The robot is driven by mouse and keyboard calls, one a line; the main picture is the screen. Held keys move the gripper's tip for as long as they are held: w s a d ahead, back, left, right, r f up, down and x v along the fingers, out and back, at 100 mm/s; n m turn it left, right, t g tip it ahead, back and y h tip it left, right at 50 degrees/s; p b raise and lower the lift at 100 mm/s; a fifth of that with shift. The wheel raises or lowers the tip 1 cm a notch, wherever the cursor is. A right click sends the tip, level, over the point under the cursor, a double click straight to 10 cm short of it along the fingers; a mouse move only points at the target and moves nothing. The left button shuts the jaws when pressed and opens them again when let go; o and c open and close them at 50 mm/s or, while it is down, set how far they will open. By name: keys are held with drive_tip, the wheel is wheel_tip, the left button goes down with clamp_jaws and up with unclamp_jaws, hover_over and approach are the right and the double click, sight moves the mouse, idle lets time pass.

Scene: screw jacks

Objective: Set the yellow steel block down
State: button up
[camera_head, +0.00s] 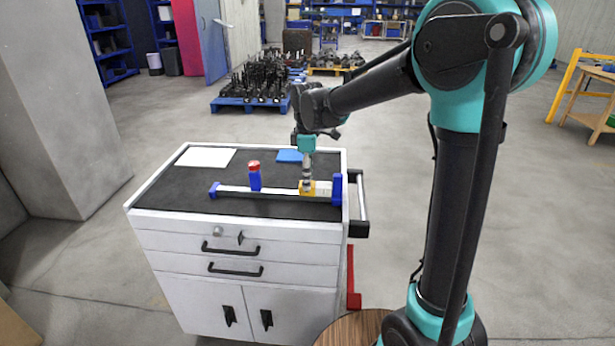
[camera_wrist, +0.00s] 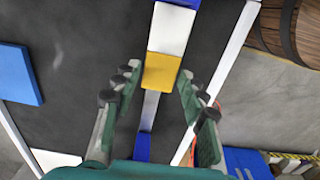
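The yellow steel block (camera_head: 307,188) is at the right part of a long pale rail (camera_head: 278,192) on the cabinet's black top. My gripper (camera_head: 307,180) points straight down over it. In the wrist view the yellow steel block (camera_wrist: 160,72) lies between my two fingertips (camera_wrist: 159,74), which are close against its sides. A white piece (camera_wrist: 171,29) lies along the rail beside the block, toward the blue end plate (camera_head: 338,189). Whether the block's underside touches the rail is hidden.
A blue jack-like part with a red top (camera_head: 254,176) stands at the rail, left of my gripper. A blue end piece (camera_head: 214,190) is at the rail's left end. A white sheet (camera_head: 205,157) and a blue pad (camera_head: 289,156) lie behind. The mat's front strip is clear.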

drive_tip(key=shift+o, duration=0.8)
wheel_tip(320, 180, up, 13)
drive_tip(key=s+d+f+m+t, duration=0.2)
drive_tip(key=s+d+f+m, duration=0.3)
drive_tip(key=d+f+m, duration=0.5)
drive_tip(key=s+d+f+m+t, duration=0.2)
drive_tip(key=s+d+f+m, duration=0.5)
drive_tip(key=s+d+f, duration=0.6)
wheel_tip(320, 180, down, 2)
drive_tip(key=shift+s+d+m, duration=0.3)
drive_tip(key=shift+s+d, duration=0.05)
drive_tip(key=shift+s, duration=0.3)
drive_tip(key=shift+w, duration=0.1)
drive_tip(key=shift+c, duration=0.4)
